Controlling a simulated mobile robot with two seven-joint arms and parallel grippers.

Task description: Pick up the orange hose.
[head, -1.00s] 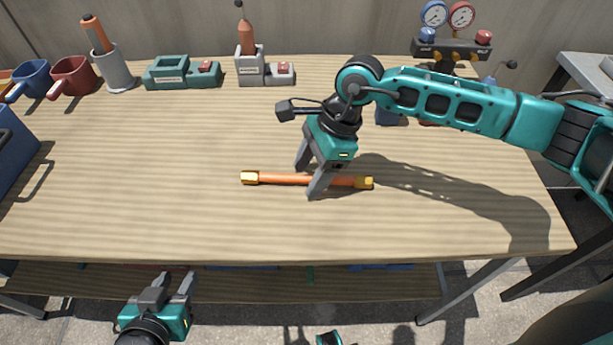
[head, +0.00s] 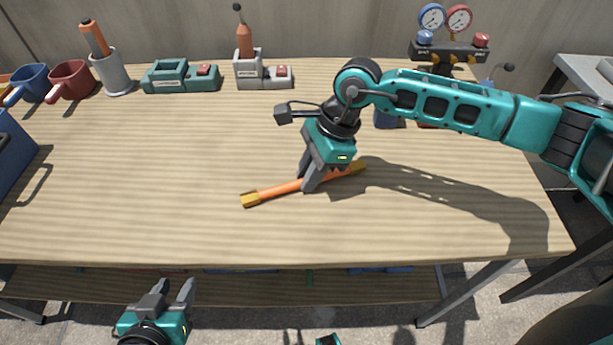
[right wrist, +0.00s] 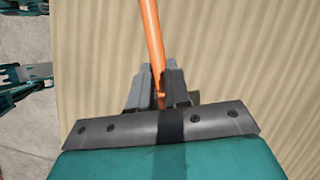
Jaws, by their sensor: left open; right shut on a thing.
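The orange hose (head: 282,189) has brass-coloured end fittings and lies slanted in the head view, its left end nearer the front edge of the table. My right gripper (head: 309,186) is shut on it near the middle. I cannot tell whether the hose is clear of the tabletop. In the right wrist view the hose (right wrist: 152,40) runs up from between the fingers of my right gripper (right wrist: 157,88). My left gripper (head: 174,290) is open and empty, in front of the table's front edge.
The wooden table (head: 140,200) is clear around the hose. Along its back stand a red mug (head: 72,78), a grey cup (head: 113,75), a green device (head: 180,76), a grey charger (head: 262,72) and a gauge set (head: 447,45). A blue box (head: 12,155) sits at the left.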

